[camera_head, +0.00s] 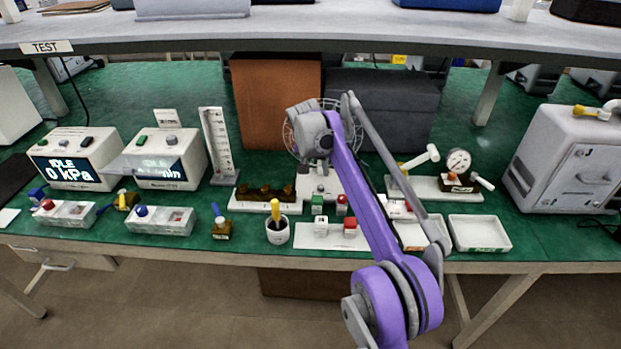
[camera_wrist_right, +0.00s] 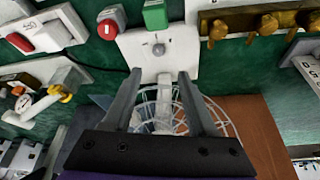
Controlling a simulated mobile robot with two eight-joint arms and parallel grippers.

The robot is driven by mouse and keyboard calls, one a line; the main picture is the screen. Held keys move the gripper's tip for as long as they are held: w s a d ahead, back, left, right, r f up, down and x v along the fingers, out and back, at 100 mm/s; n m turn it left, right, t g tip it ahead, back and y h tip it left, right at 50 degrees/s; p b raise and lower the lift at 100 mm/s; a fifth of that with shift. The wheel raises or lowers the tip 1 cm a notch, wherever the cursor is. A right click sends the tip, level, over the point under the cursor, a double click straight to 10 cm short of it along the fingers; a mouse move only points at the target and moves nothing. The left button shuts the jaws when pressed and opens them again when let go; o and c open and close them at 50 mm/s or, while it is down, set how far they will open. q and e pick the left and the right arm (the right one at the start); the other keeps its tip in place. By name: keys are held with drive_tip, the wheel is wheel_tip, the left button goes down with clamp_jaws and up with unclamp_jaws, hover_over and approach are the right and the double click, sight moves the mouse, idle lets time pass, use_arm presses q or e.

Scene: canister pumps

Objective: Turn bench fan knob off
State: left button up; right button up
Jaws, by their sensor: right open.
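The bench fan has a round wire guard (camera_wrist_right: 165,108) and a white base (camera_wrist_right: 178,50). A small silver knob (camera_wrist_right: 158,48) sits on the base; I cannot read its setting. In the head view the white fan base (camera_head: 312,184) shows below my right gripper (camera_head: 318,150), which covers much of the fan. In the right wrist view, my right gripper (camera_wrist_right: 157,80) is open, with fingers either side of the fan's stem and nothing clamped. Its tips stop short of the knob, which lies just beyond them, roughly centred. My left gripper is not in view.
Green (camera_wrist_right: 155,14) and red (camera_wrist_right: 111,22) blocks stand close to the base. A brass fitting rack (camera_head: 262,194) is to the left and a gauge stand (camera_head: 434,187) to the right. A brown box (camera_head: 275,100) stands behind; a shelf (camera_head: 200,32) spans above.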

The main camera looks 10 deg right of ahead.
drive_tip(key=b+x, duration=0.1)
drive_tip(key=x, duration=0.9)
drive_tip(key=shift+d+f, duration=0.2)
drive_tip(key=shift+f, duration=0.05)
clamp_jaws()
